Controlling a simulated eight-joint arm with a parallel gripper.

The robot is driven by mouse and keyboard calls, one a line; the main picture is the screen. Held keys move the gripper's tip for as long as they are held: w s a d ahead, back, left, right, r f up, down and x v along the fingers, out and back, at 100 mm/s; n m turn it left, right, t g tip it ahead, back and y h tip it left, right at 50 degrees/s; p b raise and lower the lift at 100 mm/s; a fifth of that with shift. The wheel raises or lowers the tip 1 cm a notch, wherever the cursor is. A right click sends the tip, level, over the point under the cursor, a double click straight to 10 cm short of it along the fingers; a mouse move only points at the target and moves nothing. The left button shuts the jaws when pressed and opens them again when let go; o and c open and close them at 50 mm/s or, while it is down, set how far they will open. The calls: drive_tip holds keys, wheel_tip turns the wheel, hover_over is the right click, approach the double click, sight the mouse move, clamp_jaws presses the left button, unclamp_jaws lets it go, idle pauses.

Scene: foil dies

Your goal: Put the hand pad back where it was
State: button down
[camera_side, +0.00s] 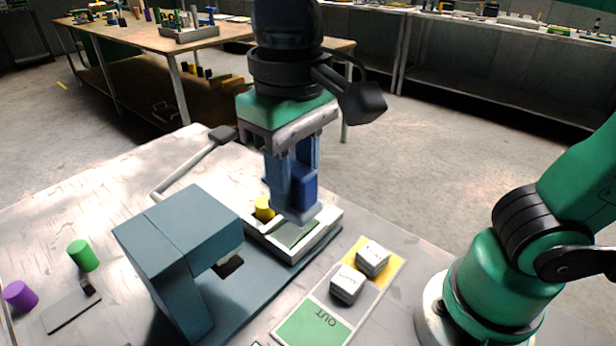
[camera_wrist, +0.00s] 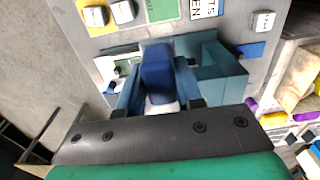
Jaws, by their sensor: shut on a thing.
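The hand pad (camera_side: 303,190) has a blue upright block and a grey foot. My gripper (camera_side: 292,192) is shut on its blue block, with one finger on each side. The pad is upright over the white tray (camera_side: 297,256) with a green inset, beside a yellow cylinder (camera_side: 264,208). I cannot tell whether its foot touches the tray. In the wrist view the pad's blue block (camera_wrist: 157,72) stands between my fingers (camera_wrist: 158,88); its underside is hidden.
A teal press (camera_side: 180,240) stands close on the left. A mat marked OUT (camera_side: 312,326) with two white blocks (camera_side: 360,272) lies to the right. Green (camera_side: 83,255) and purple (camera_side: 19,296) cylinders are far left. A lever (camera_side: 190,163) rises behind the press.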

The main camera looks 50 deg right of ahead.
drive_tip(key=s+f, duration=0.1)
drive_tip(key=f, duration=0.4)
drive_tip(key=s+f, duration=0.1)
drive_tip(key=f, duration=0.4)
drive_tip(key=s+a+f, duration=0.1)
drive_tip(key=f, duration=0.3)
drive_tip(key=shift+s+f, duration=0.15)
drive_tip(key=shift+f, duration=2.8)
drive_tip(key=shift+f, duration=0.1)
drive_tip(key=c, duration=0.6)
unclamp_jaws()
